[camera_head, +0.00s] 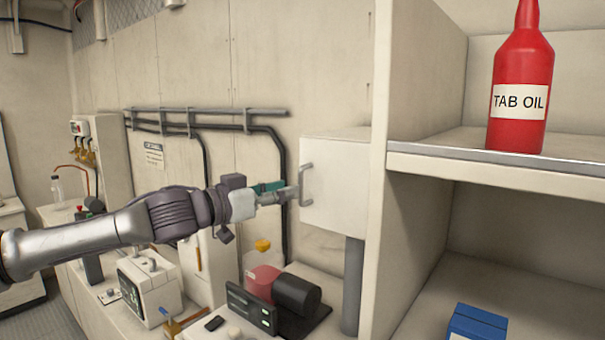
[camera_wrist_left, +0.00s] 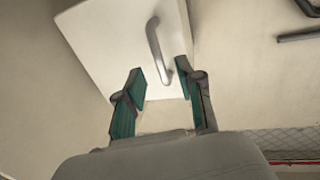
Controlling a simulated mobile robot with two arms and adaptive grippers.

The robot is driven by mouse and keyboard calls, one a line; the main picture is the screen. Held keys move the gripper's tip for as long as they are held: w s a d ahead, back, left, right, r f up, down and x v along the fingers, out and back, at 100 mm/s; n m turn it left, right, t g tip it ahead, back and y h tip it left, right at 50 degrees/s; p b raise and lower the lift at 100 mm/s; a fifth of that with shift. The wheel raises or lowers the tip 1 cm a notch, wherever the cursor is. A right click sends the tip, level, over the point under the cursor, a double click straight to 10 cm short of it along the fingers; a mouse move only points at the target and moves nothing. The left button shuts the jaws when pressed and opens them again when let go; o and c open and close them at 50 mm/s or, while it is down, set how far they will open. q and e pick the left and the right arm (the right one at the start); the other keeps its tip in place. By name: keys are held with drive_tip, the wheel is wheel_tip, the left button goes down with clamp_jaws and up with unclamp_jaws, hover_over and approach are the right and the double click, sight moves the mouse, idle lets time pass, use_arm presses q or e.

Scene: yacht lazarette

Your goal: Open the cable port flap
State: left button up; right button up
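A white box-like cabinet (camera_head: 337,185) is mounted against the wall beside the shelf unit. Its front face looks like the flap and appears shut. A grey bar handle (camera_head: 305,186) stands upright at its left edge; the handle also shows in the left wrist view (camera_wrist_left: 155,46). My left gripper (camera_head: 287,191) reaches in from the left, with its fingertips close to the handle. In the left wrist view its green-padded fingers (camera_wrist_left: 161,80) are spread, with the handle's lower end between or just beyond the tips. Contact cannot be told. My right gripper is not in view.
A shelf unit (camera_head: 495,167) stands close on the right, holding a red "TAB OIL" bottle (camera_head: 519,95) and a blue box (camera_head: 477,324). Below my left arm, the counter holds a monitor (camera_head: 150,292) and a black device (camera_head: 252,307). Pipes (camera_head: 215,129) run along the wall.

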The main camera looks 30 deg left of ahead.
sight(300, 199)
use_arm(q)
drive_tip(key=shift+b+x, duration=1.3)
drive_tip(key=shift+x, duration=1.3)
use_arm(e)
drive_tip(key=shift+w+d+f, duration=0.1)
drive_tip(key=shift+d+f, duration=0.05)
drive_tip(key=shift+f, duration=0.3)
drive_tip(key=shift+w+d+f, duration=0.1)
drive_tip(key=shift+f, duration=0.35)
use_arm(q)
drive_tip(key=shift+c, duration=0.3)
clamp_jaws()
